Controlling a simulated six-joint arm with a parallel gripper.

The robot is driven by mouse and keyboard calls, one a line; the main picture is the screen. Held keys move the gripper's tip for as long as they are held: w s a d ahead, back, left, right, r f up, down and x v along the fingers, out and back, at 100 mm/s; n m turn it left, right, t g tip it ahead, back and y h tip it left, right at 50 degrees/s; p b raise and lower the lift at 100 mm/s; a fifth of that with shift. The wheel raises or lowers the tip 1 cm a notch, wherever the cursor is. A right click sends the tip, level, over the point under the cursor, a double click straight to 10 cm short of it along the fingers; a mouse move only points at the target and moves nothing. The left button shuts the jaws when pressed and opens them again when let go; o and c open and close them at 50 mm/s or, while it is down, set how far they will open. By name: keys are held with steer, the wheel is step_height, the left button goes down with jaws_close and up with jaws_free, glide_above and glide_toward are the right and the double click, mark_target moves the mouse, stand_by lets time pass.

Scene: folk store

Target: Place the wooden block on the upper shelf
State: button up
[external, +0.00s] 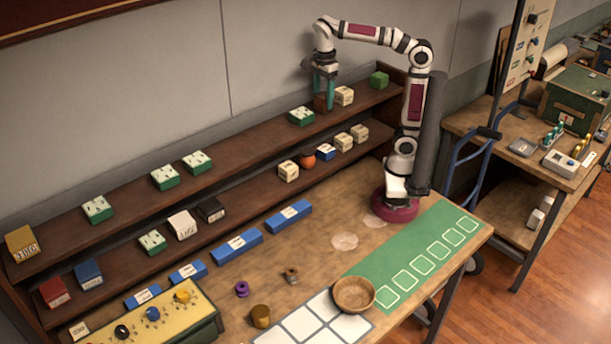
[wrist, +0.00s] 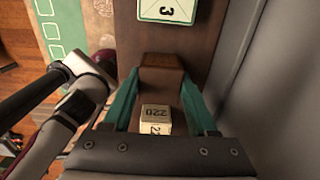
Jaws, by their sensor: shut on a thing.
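The wooden block (external: 320,103) is a small plain brown cube at the upper shelf (external: 238,136), between a green numbered box (external: 301,116) and a cream block (external: 344,95). My gripper (external: 325,95) points down over the shelf with its teal fingers shut on the block. In the wrist view the wooden block (wrist: 162,70) sits between the two fingertips (wrist: 160,80). I cannot tell whether its underside touches the shelf or is just above it. The cream block marked 220 (wrist: 155,118) shows between the fingers, nearer the palm in the picture.
The lower shelf (external: 235,190) holds several blocks and a small orange pot (external: 308,158). The grey wall (external: 180,80) is close behind. The upper shelf is bare between its spaced-out green boxes.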

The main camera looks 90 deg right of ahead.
mark_target(323, 95)
steer(key=o, duration=1.4)
steer(key=shift+f, duration=0.1)
step_height(323, 95, up, 8)
steer(key=shift+f, duration=0.1)
